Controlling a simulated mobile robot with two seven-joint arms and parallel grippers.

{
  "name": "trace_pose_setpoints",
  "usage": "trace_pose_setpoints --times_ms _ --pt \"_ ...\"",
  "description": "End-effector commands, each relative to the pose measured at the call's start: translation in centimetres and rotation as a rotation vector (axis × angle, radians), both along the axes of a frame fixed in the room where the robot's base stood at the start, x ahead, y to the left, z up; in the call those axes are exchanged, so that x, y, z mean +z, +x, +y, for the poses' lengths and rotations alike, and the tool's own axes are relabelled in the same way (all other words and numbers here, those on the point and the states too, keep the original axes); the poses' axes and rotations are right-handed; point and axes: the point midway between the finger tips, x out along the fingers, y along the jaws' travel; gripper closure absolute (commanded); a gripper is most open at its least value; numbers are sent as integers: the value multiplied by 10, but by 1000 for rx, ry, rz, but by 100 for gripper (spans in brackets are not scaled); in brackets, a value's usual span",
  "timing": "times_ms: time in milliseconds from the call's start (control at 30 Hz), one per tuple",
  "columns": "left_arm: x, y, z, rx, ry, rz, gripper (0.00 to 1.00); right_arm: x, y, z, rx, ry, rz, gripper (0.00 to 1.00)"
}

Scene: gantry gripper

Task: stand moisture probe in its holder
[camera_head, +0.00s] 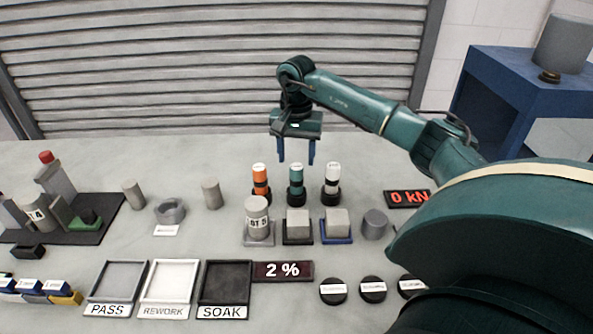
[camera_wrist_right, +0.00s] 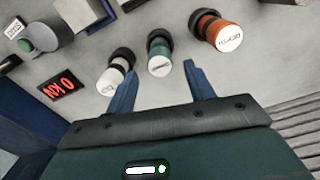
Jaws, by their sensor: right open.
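Three upright cylindrical tools stand in a row in dark round holders: an orange one (camera_head: 260,178), a teal one (camera_head: 296,180) and a white one (camera_head: 332,178). Their top labels are too small to tell which is the moisture probe. They also show in the right wrist view as orange (camera_wrist_right: 222,33), teal (camera_wrist_right: 159,52) and white (camera_wrist_right: 112,76). My right gripper (camera_head: 297,158) is open and empty, pointing down above and behind the row, roughly in line with the teal tool. In the wrist view, its fingers appear on either side of the teal tool, not touching it. My left gripper is out of view.
In front of the row are a cylinder (camera_head: 257,210) on a plate and two grey blocks on pads (camera_head: 298,241). A "0 kN" display (camera_head: 408,198) sits right. A dark-based press-like fixture (camera_head: 92,231) stands left.

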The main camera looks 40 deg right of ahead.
Motion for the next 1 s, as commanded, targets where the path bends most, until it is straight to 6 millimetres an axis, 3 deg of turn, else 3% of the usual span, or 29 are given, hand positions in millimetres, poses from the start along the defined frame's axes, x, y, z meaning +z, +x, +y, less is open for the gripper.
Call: trace_pose_setpoints --times_ms 100,300,1000 --pt "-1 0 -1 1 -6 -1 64 26 1 -1 -1 0 -4 47" --pt "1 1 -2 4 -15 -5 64 50 0 0 -1 -1 -1 47" --pt "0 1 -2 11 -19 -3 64 56 0 0 -1 -1 1 47"
